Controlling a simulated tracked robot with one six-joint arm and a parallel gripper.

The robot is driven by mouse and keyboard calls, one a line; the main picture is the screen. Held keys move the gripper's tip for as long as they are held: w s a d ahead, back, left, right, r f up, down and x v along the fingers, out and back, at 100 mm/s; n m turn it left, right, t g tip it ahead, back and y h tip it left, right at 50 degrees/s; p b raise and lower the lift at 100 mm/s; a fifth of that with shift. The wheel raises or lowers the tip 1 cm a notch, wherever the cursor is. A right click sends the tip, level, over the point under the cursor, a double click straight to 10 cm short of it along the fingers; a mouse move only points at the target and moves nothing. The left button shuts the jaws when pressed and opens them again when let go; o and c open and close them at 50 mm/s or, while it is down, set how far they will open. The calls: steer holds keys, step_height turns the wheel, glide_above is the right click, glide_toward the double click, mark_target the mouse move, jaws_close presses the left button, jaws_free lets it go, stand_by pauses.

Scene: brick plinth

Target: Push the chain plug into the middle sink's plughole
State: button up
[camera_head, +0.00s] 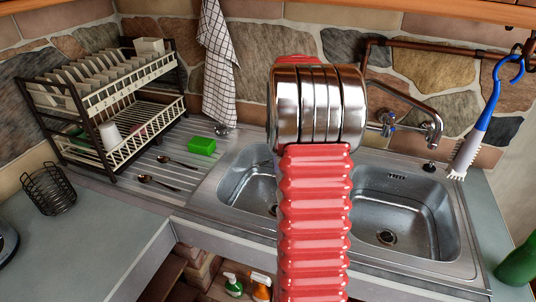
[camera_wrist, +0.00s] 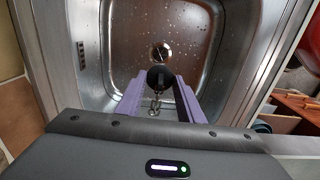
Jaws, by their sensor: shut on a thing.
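In the wrist view, my gripper (camera_wrist: 159,84) has two purple fingers shut on the black chain plug (camera_wrist: 160,75). Its metal chain (camera_wrist: 154,104) hangs between the fingers. Beyond the plug is a steel sink (camera_wrist: 120,35) with a round plughole (camera_wrist: 160,51), just above the plug in the picture. The plug appears apart from the hole; the height gap is hard to tell. In the head view, my red arm hides the gripper and plug. Two basins show there: a left basin (camera_head: 238,190), partly hidden, and a right basin (camera_head: 425,215) with its plughole (camera_head: 387,237) visible.
A tap (camera_head: 425,130) stands behind the basins. A blue-handled brush (camera_head: 480,120) hangs at the right. A green sponge (camera_head: 202,146), spoons (camera_head: 160,183) and a dish rack (camera_head: 105,120) are on the left. A green bottle (camera_head: 518,265) is at the right edge.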

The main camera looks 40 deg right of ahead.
steer(key=shift+w, duration=0.15)
steer(key=shift+a+f, duration=0.1)
steer(key=shift+f, duration=10.3)
steer(key=o, duration=1.1)
steer(key=shift+o, duration=0.2)
step_height(320, 180, up, 14)
steer(key=shift+f, duration=0.15)
